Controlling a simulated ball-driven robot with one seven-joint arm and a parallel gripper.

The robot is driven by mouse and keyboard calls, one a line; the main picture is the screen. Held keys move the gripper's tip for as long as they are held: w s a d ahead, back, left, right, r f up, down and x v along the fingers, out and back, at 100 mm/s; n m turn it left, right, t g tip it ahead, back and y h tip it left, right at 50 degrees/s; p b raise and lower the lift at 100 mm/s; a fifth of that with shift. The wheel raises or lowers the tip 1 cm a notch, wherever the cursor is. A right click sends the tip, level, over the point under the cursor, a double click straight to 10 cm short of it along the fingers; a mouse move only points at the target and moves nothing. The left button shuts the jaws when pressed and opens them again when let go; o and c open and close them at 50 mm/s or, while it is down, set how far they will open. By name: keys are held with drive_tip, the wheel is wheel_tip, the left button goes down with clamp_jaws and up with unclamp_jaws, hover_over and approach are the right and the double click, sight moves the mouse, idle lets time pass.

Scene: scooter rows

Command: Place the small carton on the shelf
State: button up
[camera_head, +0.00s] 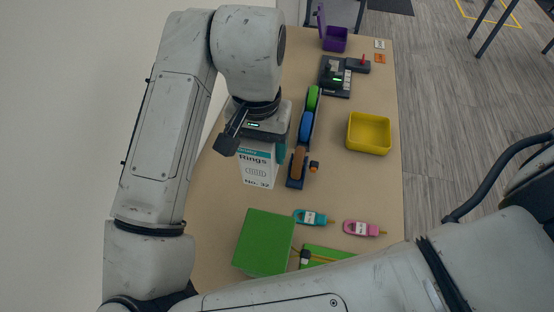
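The small carton (258,168), white with a teal band and the words "Rings" and "No. 32", stands out below the end of my arm, in the left middle of the view. My gripper (247,144) is at the carton's top, with one dark finger showing at its upper left. The other finger is hidden, so I cannot tell whether the gripper is closed on the carton. I also cannot tell whether the carton touches the table. I do not make out a shelf in this view.
The tan table (350,187) bears a yellow bin (369,133), a rack with green and blue rolls (306,126), a black device (335,78), a purple box (333,39), teal (312,217) and pink (362,228) tags, and a green box (264,243). My arm covers the near edge.

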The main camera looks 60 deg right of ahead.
wheel_tip(320, 180, down, 17)
drive_tip(key=shift+f+b, duration=0.15)
drive_tip(key=shift+b, duration=0.6)
drive_tip(key=shift+f, duration=0.1)
drive_tip(key=o, duration=1.2)
